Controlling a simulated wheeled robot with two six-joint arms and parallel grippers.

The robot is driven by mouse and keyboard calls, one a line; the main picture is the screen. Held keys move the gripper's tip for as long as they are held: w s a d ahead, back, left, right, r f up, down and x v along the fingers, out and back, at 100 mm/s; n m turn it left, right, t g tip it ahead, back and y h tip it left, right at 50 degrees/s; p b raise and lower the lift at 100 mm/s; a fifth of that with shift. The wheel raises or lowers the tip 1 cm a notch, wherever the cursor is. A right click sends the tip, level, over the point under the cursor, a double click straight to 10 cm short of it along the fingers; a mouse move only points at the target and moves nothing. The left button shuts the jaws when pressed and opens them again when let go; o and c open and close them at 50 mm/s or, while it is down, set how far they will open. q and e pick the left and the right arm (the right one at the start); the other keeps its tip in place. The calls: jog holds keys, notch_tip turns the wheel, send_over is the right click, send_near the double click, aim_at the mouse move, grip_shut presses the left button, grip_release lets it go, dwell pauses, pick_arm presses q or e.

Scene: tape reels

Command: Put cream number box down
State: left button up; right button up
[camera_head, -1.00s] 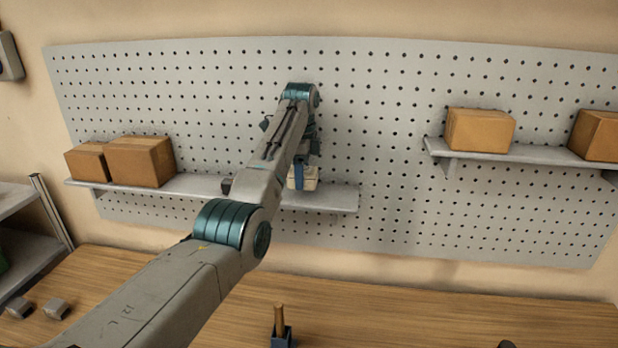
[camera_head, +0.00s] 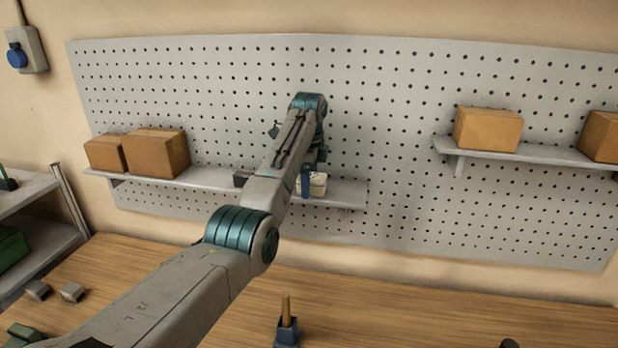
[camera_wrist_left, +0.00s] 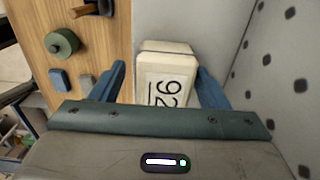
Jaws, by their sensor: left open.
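The cream number box (camera_wrist_left: 166,78), marked with dark digits that look like "92", sits on the left wall shelf (camera_head: 345,193). In the left wrist view it stands between the two blue fingers of my left gripper (camera_wrist_left: 160,88). The fingers are open, with a gap visible beside the box on the left; the right finger is close to it. In the head view the cream box (camera_head: 318,184) shows partly behind my left gripper (camera_head: 308,182), near the shelf's right part. My right gripper is not in view.
Two cardboard boxes (camera_head: 155,153) stand at the shelf's left end. A higher shelf (camera_head: 545,153) at right holds two more. A pegboard (camera_head: 400,100) is close behind. The wooden table (camera_head: 400,305) below holds a blue holder with a wooden stick (camera_head: 286,328).

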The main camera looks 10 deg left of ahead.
pick_arm(q)
notch_tip(320, 180, up, 2)
jog(key=shift+w+b, duration=0.1)
jog(key=shift+b, duration=0.85)
notch_tip(320, 180, up, 8)
jog(key=shift+r+b, duration=0.2)
jog(key=shift+b, duration=0.7)
jog(key=shift+r+p, duration=0.35)
jog(key=shift+r, duration=0.45)
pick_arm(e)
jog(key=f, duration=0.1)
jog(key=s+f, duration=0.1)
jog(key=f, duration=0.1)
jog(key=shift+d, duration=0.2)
pick_arm(q)
jog(key=shift+f, duration=0.1)
